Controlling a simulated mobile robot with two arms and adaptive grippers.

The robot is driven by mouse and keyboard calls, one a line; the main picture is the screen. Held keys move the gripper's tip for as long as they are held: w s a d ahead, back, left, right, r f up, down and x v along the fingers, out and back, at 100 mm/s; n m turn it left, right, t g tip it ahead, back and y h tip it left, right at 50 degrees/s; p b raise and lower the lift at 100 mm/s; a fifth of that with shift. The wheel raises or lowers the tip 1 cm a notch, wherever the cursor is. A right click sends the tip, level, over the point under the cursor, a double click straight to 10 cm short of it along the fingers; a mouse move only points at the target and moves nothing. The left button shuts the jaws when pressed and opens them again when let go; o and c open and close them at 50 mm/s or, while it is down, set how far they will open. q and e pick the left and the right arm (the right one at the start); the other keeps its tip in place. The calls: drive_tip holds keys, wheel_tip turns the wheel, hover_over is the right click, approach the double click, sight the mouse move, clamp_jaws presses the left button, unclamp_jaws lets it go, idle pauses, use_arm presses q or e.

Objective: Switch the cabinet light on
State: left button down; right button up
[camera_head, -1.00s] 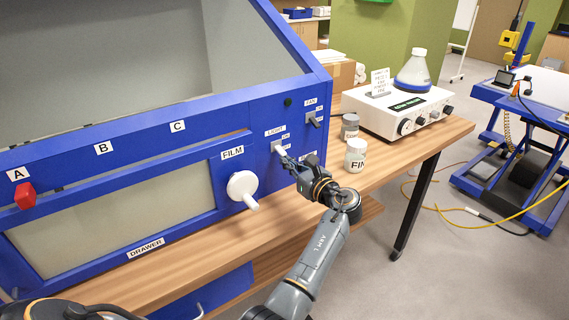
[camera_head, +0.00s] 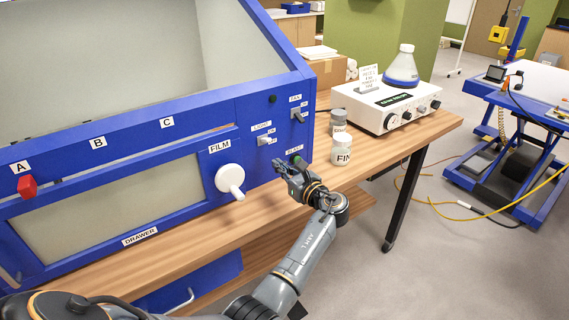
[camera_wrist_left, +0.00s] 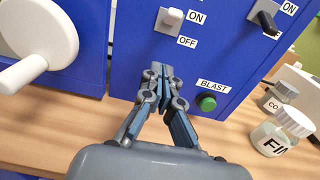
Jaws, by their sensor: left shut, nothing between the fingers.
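The cabinet's light switch (camera_head: 265,140) is a pale toggle under the LIGHT label on the blue front panel. In the left wrist view the white toggle (camera_wrist_left: 172,17) stands level with the ON label, above the OFF label. My left gripper (camera_head: 290,166) is shut and empty, below and slightly right of the switch, apart from it. In the left wrist view its closed fingertips (camera_wrist_left: 160,76) lie in front of the blue panel, below the OFF label and left of the green BLAST button (camera_wrist_left: 207,102). My right gripper is not in view.
The dark FAN toggle (camera_head: 298,114) is above right of the light switch. The white FILM knob (camera_head: 230,178) sticks out at left. Two jars, one labelled FIN (camera_head: 342,150), stand on the wooden table right of the cabinet. A white control box (camera_head: 385,112) stands behind them.

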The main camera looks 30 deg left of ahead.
use_arm(q)
drive_tip(key=s+d+r, duration=0.2)
drive_tip(key=d+r, duration=0.3)
drive_tip(key=r, duration=0.1)
drive_tip(key=shift+s+d+r+b, duration=0.2)
drive_tip(key=shift+d+r+b, duration=0.1)
drive_tip(key=shift+b, duration=0.15)
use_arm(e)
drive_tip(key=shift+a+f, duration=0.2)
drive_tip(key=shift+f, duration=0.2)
